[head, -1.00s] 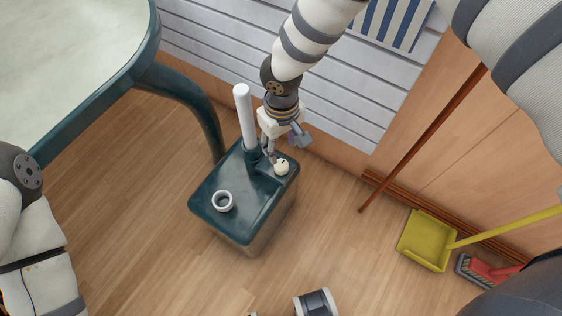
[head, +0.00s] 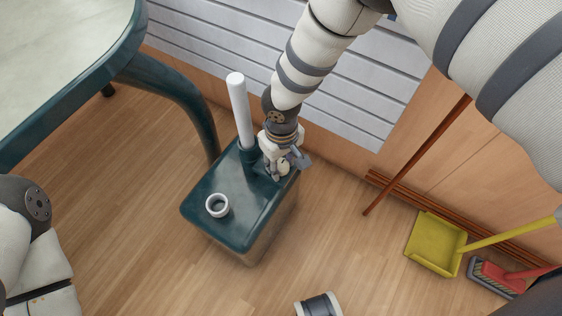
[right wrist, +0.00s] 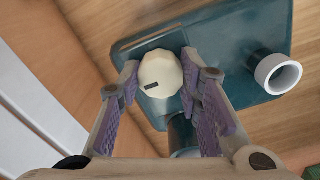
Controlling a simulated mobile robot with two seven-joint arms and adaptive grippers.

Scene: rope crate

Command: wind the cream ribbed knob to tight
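The cream ribbed knob (head: 284,168) sits on top of a dark green box (head: 223,230), near its far right corner. In the right wrist view the knob (right wrist: 160,75) has a dark mark on its face. My right gripper (head: 280,169) is down at the box top. In the right wrist view its two purple-padded fingers (right wrist: 160,78) stand on opposite sides of the knob, with the tips appearing to touch it. My left gripper is out of view; only part of my left arm shows at the left edge.
A white upright tube (head: 239,110) in a green collar rises beside my right gripper. A white-rimmed ring (head: 217,205) stands on the box's near left part. A green-edged table (head: 120,70) is at upper left. A yellow dustpan (head: 435,243) and red brush (head: 497,277) lie right.

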